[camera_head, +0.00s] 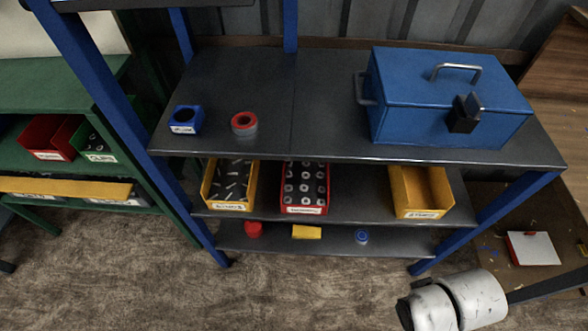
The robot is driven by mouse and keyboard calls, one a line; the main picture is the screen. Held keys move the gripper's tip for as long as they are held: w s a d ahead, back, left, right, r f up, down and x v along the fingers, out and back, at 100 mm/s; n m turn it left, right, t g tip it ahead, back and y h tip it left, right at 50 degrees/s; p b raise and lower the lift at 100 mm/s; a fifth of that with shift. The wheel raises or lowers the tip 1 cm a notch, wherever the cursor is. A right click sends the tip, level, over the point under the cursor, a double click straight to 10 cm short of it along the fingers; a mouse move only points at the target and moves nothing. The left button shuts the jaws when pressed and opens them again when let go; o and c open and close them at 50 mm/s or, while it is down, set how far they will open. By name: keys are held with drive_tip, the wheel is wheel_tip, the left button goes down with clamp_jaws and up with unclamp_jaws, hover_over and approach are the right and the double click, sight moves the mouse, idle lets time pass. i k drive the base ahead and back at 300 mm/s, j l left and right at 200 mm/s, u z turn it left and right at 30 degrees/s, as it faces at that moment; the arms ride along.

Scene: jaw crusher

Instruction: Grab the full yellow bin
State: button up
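The full yellow bin (231,206) stands at the left of the middle shelf, with dark and silvery pieces in it and a white label on its front. Its back part is hidden under the edge of the top shelf. A second yellow bin (421,213) stands at the right of the same shelf and looks empty. White rounded parts, probably of my arm, show at the bottom right, well apart from both bins. My gripper's fingers do not show.
A blue post (110,90) rises at the left. The bottom shelf holds small items. The floor in front is clear.

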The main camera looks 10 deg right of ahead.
sight(229, 184)
drive_tip(key=i+j+z, duration=0.15)
drive_tip(key=i, duration=0.25)
drive_tip(key=i+j+z, duration=0.1)
drive_tip(key=i, duration=0.25)
drive_tip(key=i+j+z, duration=0.15)
drive_tip(key=i+j, duration=0.15)
drive_tip(key=i, duration=0.05)
